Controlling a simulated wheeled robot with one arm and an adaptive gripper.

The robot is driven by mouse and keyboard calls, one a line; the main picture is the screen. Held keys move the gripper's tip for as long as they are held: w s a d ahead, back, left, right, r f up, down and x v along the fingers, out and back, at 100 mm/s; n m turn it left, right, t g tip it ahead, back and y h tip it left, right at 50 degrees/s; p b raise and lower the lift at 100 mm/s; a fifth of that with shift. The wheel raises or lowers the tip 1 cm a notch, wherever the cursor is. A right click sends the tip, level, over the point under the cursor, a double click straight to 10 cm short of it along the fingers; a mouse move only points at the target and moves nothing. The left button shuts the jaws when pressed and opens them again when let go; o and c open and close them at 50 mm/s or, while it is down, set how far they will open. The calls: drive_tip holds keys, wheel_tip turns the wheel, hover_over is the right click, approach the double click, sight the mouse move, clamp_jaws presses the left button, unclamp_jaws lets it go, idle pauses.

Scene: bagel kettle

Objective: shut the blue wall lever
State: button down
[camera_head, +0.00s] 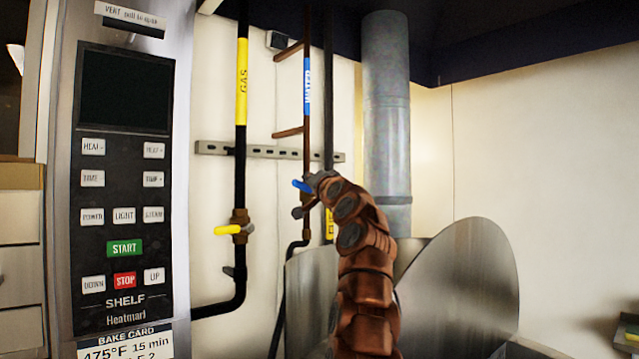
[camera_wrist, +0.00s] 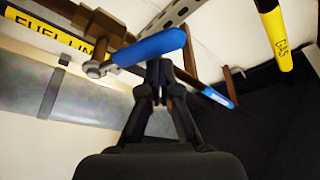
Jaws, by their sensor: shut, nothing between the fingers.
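The blue wall lever (camera_head: 301,186) sits on the water pipe (camera_head: 307,130) and sticks out to the left, roughly level, in the head view. In the wrist view the blue lever (camera_wrist: 150,47) runs across the top of my gripper, with its metal pivot (camera_wrist: 95,69) at the left end. My gripper (camera_wrist: 160,68) is shut and empty, its fingertips right at the lever's underside in the picture; I cannot tell if they touch. In the head view my gripper (camera_head: 318,179) is at the lever, partly hidden by my own wrist.
A yellow lever (camera_head: 228,230) is on the black gas pipe (camera_head: 240,150) to the left. A metal rail (camera_head: 260,151) crosses the wall behind the pipes. An oven control panel (camera_head: 124,190) stands left. A grey duct (camera_head: 386,110) and a steel kettle (camera_head: 465,280) are right.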

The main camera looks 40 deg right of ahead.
sight(302, 190)
drive_tip(key=shift+a+f+b, duration=0.35)
drive_tip(key=shift+f+b, duration=0.35)
drive_tip(key=shift+a+f+b, duration=0.35)
drive_tip(key=shift+f+b, duration=0.3)
drive_tip(key=shift+b, duration=0.05)
drive_tip(key=shift+w+f, duration=0.2)
drive_tip(key=shift+f, duration=0.2)
drive_tip(key=shift+r, duration=0.1)
drive_tip(key=shift+r+p, duration=1.95)
drive_tip(key=shift+r, duration=0.45)
drive_tip(key=d+b+v, duration=0.2)
drive_tip(key=b+v, duration=0.4)
drive_tip(key=v, duration=0.4)
drive_tip(key=shift+s+d+f+b, duration=0.2)
drive_tip(key=shift+s+f+b, duration=0.1)
drive_tip(key=shift+f, duration=0.1)
